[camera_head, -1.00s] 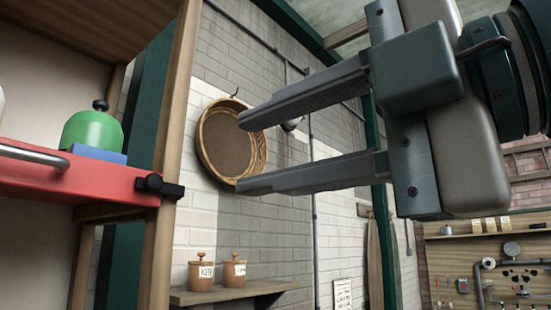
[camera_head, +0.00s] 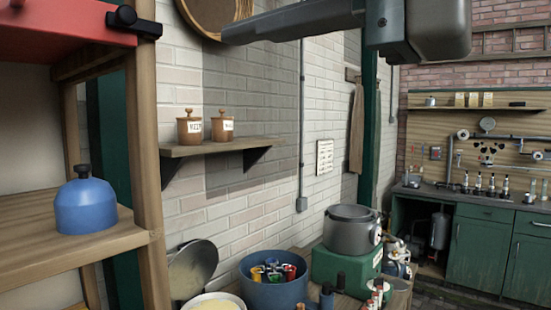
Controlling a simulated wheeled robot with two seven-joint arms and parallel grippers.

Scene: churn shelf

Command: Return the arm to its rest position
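My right gripper (camera_head: 237,33) reaches in from the upper right and is cut off by the top edge. One long grey finger shows, pointing left in front of the brick wall. The other finger is out of the picture, so I cannot tell how far apart they are. Nothing shows hanging from the visible finger. My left gripper is not in view.
At left stands a wooden shelf (camera_head: 147,190) with a red tray (camera_head: 60,38) above and a blue domed object (camera_head: 86,203) below. A wall shelf (camera_head: 222,146) holds two labelled jars. Below are a blue tub (camera_head: 274,291) and a grey pot (camera_head: 350,230).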

